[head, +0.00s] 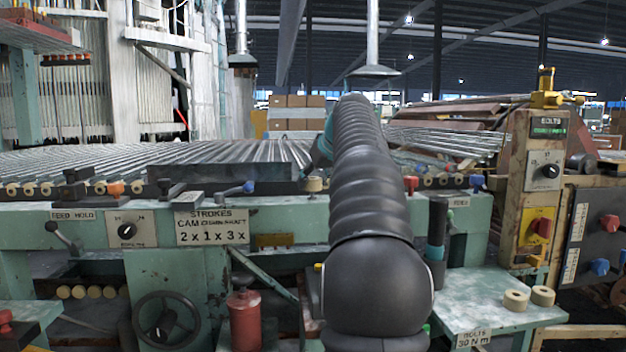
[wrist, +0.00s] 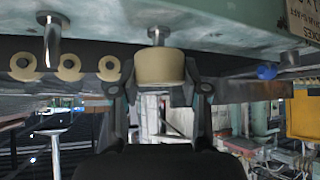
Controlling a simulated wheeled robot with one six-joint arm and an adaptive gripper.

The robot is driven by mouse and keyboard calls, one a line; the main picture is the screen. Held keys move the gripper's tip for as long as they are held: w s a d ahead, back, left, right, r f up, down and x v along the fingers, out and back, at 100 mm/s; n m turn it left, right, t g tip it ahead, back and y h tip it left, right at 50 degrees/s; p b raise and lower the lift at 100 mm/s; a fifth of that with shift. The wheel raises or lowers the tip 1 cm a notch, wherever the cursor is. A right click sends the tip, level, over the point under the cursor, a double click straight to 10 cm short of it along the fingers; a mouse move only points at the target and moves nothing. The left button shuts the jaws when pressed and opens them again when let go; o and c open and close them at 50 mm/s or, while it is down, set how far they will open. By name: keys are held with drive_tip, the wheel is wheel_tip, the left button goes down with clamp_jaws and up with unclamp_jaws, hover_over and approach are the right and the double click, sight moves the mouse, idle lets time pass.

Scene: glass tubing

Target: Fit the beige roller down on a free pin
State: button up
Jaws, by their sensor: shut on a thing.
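My gripper (wrist: 160,88) is shut on a beige roller (wrist: 160,67), a short cylinder between its two fingers in the wrist view. That view appears upside down. A metal pin (wrist: 156,37) on the green rail (wrist: 220,28) lines up with the roller. Its shaft shows between rail and roller; I cannot tell whether its tip is inside the roller. Another pin (wrist: 50,42) to the left is bare. In the head view, what looks like the held roller (head: 313,184) shows beside my arm, above the green rail (head: 285,212). My arm hides the fingers there.
Several beige rollers (wrist: 69,66) sit in a row left of the held one in the wrist view. A blue-handled lever (head: 240,188) and a dark block are left of the roller in the head view. Two loose rollers (head: 515,300) lie on the lower right table (head: 470,300).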

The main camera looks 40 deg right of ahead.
drive_tip(key=shift+f+b, duration=0.7)
drive_tip(key=shift+f, duration=0.25)
drive_tip(key=o, duration=1.2)
drive_tip(key=shift+r, duration=0.1)
drive_tip(key=v, duration=1.2)
drive_tip(key=shift+a, duration=0.1)
